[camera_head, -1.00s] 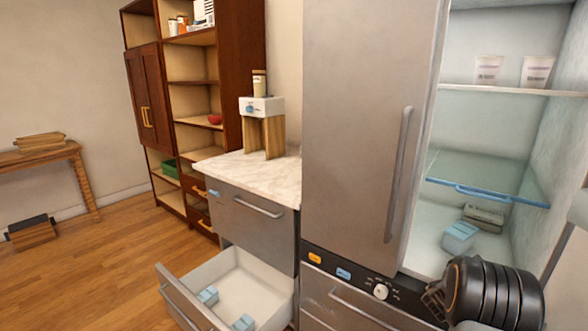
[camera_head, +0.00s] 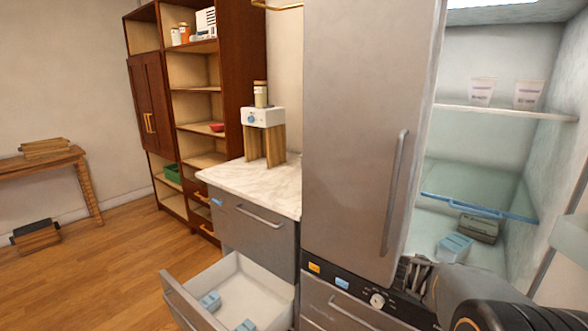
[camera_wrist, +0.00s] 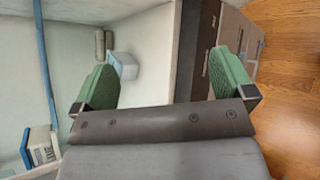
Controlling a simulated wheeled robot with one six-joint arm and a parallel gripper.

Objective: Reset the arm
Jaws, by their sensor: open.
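My gripper (camera_wrist: 167,84) is open in the wrist view, its two green finger pads apart with nothing held between them. In the head view my gripper (camera_head: 417,274) is at the front lower edge of the open fridge, partly hidden by my own arm. A light-blue container (camera_head: 454,248) sits on the fridge floor, and it also shows in the wrist view (camera_wrist: 126,65) beyond the left finger. I cannot tell from the picture whether the fingers touch anything.
The fridge door (camera_head: 362,130) stands at the left of the opening. A lower drawer (camera_head: 250,285) is pulled out, holding blue containers (camera_head: 210,301).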

